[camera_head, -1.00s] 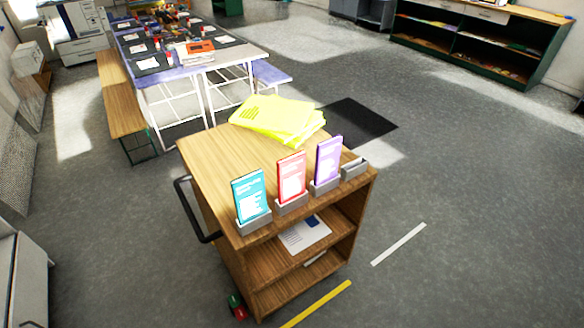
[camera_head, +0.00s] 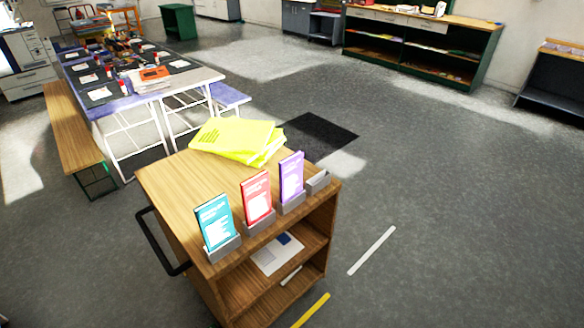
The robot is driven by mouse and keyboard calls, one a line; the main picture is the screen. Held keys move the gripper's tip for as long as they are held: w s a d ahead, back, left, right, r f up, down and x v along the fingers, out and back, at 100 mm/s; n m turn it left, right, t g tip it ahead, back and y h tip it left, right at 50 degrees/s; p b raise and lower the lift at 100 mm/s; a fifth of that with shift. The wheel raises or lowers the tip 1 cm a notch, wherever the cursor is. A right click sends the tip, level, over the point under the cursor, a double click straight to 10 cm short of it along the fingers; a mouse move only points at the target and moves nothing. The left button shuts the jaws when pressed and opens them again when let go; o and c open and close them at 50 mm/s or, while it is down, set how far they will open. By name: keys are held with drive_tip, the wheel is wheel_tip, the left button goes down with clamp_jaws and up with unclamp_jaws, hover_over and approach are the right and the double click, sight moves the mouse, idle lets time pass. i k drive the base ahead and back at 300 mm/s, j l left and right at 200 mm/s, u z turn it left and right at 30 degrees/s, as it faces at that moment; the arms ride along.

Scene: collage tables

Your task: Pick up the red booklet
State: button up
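The red booklet (camera_head: 256,197) stands upright, leaning slightly back, in a grey holder (camera_head: 260,224) at the front edge of a wooden cart's top (camera_head: 168,180). It is the middle one of three booklets. A teal booklet (camera_head: 214,221) stands to its left and a purple booklet (camera_head: 291,177) to its right, each in its own grey holder. My gripper is not in view.
Yellow sheets (camera_head: 236,141) lie stacked at the back of the cart top. An empty-looking grey holder (camera_head: 319,182) is at the right end of the row. A black handle (camera_head: 160,243) juts from the cart's left side. The floor right of the cart is clear, with white (camera_head: 371,250) and yellow strips.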

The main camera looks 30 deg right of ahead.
sight(254, 191)
drive_tip(key=u, duration=1.25)
drive_tip(key=i+l+z, duration=0.25)
drive_tip(key=l, duration=0.35)
drive_tip(key=i+l+z, duration=0.25)
drive_tip(key=i+l, duration=0.15)
drive_tip(key=i+l+z, duration=0.25)
drive_tip(key=i+l, duration=0.15)
drive_tip(key=l, duration=0.15)
drive_tip(key=k+u, duration=0.25)
drive_tip(key=k, duration=0.25)
drive_tip(key=k+j+u, duration=0.3)
drive_tip(key=k, duration=0.15)
drive_tip(key=l, duration=0.1)
